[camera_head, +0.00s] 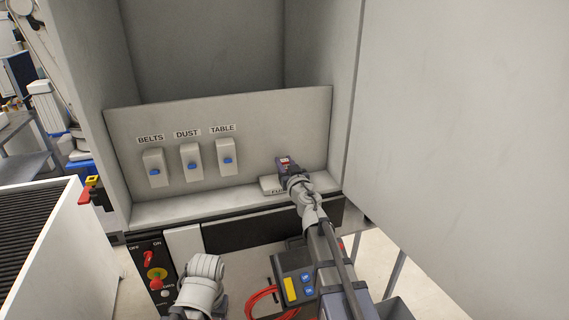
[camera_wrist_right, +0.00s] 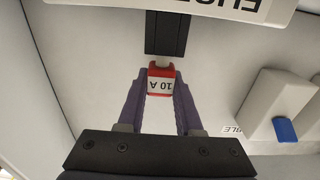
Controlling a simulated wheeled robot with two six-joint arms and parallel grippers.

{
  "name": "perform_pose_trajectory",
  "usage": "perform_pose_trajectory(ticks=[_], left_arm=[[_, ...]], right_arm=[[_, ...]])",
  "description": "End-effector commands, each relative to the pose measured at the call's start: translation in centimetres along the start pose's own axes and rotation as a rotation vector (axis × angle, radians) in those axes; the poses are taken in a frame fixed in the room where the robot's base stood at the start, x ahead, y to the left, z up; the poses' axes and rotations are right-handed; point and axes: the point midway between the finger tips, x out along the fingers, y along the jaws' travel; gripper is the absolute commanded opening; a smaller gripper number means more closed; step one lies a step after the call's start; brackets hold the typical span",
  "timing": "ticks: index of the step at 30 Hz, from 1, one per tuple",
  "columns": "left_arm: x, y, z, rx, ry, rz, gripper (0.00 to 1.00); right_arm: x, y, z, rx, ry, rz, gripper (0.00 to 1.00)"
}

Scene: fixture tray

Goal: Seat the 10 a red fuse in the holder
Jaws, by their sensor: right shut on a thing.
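The red fuse (camera_wrist_right: 162,79), marked 10 A, sits between the purple fingers of my right gripper (camera_wrist_right: 161,92), which is shut on it. Its pale end points at a black slotted piece (camera_wrist_right: 167,34), apparently the holder, on the pale panel. The pale end meets or nearly meets the black piece; I cannot tell if any of it is inside. In the head view my right gripper (camera_head: 284,162) is at the lower right of the panel, with a bit of the red fuse (camera_head: 285,159) showing. My left gripper is not in view; only a grey part of that arm shows low down.
Three blue-levered switches, BELTS (camera_head: 154,168), DUST (camera_head: 191,162) and TABLE (camera_head: 227,158), stand left of my right gripper. A partly hidden label block (camera_head: 270,186) lies by the gripper. The cabinet's right wall (camera_head: 345,90) is close. Red and yellow controls (camera_head: 155,275) are below left.

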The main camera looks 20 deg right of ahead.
Motion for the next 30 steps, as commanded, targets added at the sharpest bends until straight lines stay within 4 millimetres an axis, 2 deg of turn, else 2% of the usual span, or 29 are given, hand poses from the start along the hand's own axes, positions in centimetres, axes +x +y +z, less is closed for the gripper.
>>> perform_pose_trajectory(ticks=[15, 16, 25, 30], left_arm=[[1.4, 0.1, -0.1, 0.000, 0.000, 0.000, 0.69], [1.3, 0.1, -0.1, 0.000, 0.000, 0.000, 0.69], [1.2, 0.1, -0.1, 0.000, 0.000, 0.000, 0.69], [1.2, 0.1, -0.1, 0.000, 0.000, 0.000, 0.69]], right_arm=[[0.0, 0.0, 1.4, 0.000, 0.000, 0.000, 0.00], [0.0, 0.0, 1.3, 0.000, 0.000, 0.000, 0.35], [0.0, 0.0, 1.2, 0.000, 0.000, 0.000, 0.69], [0.0, 0.0, 1.2, 0.000, 0.000, 0.000, 0.69]])
